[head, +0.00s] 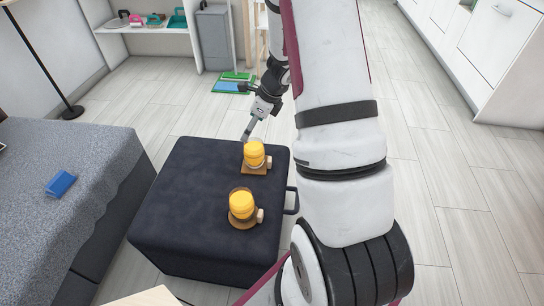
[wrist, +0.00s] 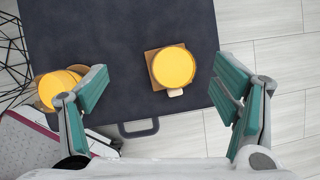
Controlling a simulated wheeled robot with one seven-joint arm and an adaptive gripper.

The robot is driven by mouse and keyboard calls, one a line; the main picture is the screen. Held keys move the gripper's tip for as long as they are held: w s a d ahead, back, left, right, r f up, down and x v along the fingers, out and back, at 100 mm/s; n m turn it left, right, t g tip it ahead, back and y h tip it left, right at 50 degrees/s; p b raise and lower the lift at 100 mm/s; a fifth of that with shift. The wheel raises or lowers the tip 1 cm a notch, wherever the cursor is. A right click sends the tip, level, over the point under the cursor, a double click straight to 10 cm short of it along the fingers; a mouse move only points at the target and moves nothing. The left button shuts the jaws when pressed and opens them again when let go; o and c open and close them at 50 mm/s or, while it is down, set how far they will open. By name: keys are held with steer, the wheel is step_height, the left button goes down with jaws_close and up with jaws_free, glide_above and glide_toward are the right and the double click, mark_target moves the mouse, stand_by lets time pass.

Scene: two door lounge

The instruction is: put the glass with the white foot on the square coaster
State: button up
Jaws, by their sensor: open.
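A yellow glass (head: 254,155) stands on a square brown coaster (head: 247,171) at the far side of a dark ottoman; the wrist view shows this glass (wrist: 174,67) from above, on the coaster (wrist: 152,80). A second yellow glass (head: 241,204) stands nearer me, on a brown coaster (head: 236,221) that looks round; it shows partly behind a finger in the wrist view (wrist: 52,90). A pale block juts out beside each glass. I cannot make out a white foot on either. My gripper (head: 247,132) is open and empty, above the far glass, which appears between its fingers (wrist: 163,87).
The dark ottoman (head: 190,190) has a clear left half and a handle (head: 291,201) on its right side. A grey couch (head: 70,180) with a blue item (head: 61,184) is at left. Green and blue flat items (head: 235,82) lie on the floor beyond. Floor at right is free.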

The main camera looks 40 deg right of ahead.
steer(key=s+a+r+n+y, duration=0.1)
steer(key=s+a+r+n, duration=0.1)
steer(key=a+r+n, duration=0.5)
steer(key=s+a+r+n+y, duration=0.25)
steer(key=a+r+n, duration=0.25)
steer(key=a+r, duration=0.45)
steer(key=s+a+r+n+g+h, duration=0.1)
steer(key=s+a+r+n, duration=0.25)
steer(key=s, duration=0.25)
steer(key=s+a+r+n+g, duration=0.2)
steer(key=s+a+r+n, duration=0.15)
steer(key=s+n, duration=0.2)
steer(key=s+d+r+n+g+h, duration=0.1)
steer(key=s+n+h, duration=0.3)
steer(key=s+n, duration=0.5)
steer(key=s, duration=0.9)
steer(key=shift+h, duration=0.25)
step_height(320, 180, up, 26)
steer(key=t+p, duration=0.3)
steer(key=p, duration=2.1)
steer(key=shift+d+r+t, duration=0.2)
steer(key=shift+d+t, duration=0.05)
steer(key=shift+t, duration=0.05)
